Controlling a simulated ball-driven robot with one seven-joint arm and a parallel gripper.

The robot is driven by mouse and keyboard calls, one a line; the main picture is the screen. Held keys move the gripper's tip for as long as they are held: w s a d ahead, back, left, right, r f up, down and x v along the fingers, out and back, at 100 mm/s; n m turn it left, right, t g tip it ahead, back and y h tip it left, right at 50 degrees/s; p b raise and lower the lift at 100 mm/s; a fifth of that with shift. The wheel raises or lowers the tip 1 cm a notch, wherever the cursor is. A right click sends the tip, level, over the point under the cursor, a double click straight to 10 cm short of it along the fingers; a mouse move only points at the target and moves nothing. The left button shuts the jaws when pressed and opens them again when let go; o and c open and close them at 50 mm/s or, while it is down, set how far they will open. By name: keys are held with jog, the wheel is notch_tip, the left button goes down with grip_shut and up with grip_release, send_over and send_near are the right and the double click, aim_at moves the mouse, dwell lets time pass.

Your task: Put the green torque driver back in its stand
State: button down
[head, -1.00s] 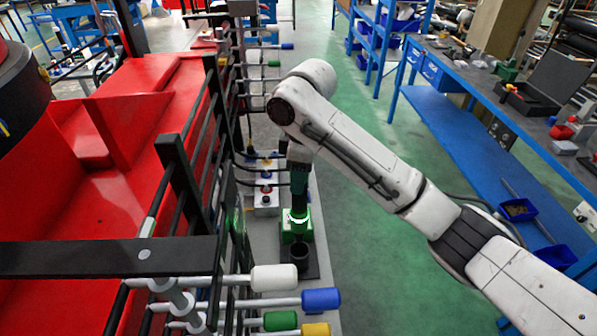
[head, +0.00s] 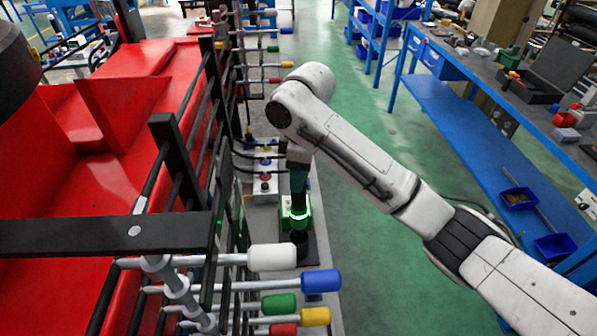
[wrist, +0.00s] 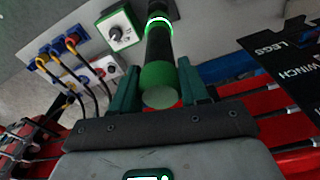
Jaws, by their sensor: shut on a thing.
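My gripper (head: 298,180) is shut on the green torque driver (wrist: 159,85), a black and green cylinder with a glowing green ring. In the wrist view the driver stands between the two dark green fingers, its green end cap towards me. In the head view the driver (head: 297,213) hangs about upright below the gripper, in front of a green box. Its lower end overlaps the black cup-shaped stand (head: 301,243) on a black base plate. I cannot tell whether the tip is inside the cup or just above it.
White, blue, green and yellow lever handles (head: 272,257) jut out close in front of the stand. Black rails (head: 190,190) and a red machine (head: 90,190) are on the left. A white box with connectors and cables (head: 265,187) stands behind. Green floor on the right is clear.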

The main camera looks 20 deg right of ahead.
aim_at(299, 200)
jog(key=shift+f+b, duration=2)
jog(key=shift+f, duration=2.6)
jog(key=c, duration=0.8)
grip_release()
jog(key=o, duration=0.3)
jog(key=shift+f, duration=0.1)
jog(key=r+p, duration=0.5)
jog(key=shift+s+d+r, duration=0.1)
jog(key=shift+d+r, duration=0.05)
jog(key=shift+d, duration=0.05)
